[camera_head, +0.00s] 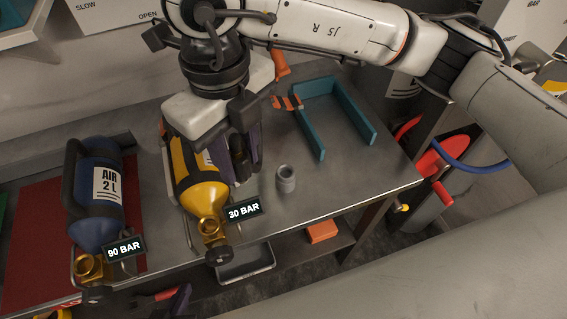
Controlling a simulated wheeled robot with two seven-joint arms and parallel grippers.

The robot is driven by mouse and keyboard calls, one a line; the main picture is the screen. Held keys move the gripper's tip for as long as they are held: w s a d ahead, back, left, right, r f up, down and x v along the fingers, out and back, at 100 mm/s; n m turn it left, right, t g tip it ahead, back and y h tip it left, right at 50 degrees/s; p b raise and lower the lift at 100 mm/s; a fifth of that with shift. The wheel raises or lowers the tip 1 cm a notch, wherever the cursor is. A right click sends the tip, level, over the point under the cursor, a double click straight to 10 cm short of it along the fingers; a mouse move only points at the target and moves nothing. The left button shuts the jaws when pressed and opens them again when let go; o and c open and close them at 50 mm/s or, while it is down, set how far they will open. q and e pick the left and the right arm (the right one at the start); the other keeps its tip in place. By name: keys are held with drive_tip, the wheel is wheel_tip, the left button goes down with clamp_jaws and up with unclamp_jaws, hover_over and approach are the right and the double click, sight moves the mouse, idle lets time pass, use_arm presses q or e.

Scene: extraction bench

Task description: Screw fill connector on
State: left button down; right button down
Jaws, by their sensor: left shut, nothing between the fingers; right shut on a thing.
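A yellow cylinder (203,193) with a brass valve (211,228), a black knob (218,255) and a "30 BAR" tag lies on the metal bench. A blue "AIR 2 L" cylinder (93,220) with a brass valve (90,268) and a "90 BAR" tag lies to its left. My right gripper (243,172) comes down from above beside the yellow cylinder. It is shut on a dark fitting (238,150), mostly hidden between its purple fingers; I cannot tell whether this is the fill connector. My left gripper (172,301) is shut and empty at the bottom edge, partly out of view.
A grey cup-like piece (286,179) stands on the bench right of my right gripper. A teal open-sided tray (364,122) lies behind it. An orange block (321,232) and a grey bin (246,263) are below the bench edge. A red mat (30,240) lies at left.

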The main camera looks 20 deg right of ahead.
drive_tip(key=s+a+b, duration=0.1)
drive_tip(key=s+a, duration=0.3)
drive_tip(key=a, duration=0.3)
drive_tip(key=shift+a, duration=0.25)
drive_tip(key=shift+r, duration=0.1)
idle(0.4)
drive_tip(key=shift+b, duration=0.4)
wheel_tip(320, 180, down, 2)
drive_tip(key=shift+b, duration=0.95)
drive_tip(key=shift+b, duration=0.9)
idle(0.7)
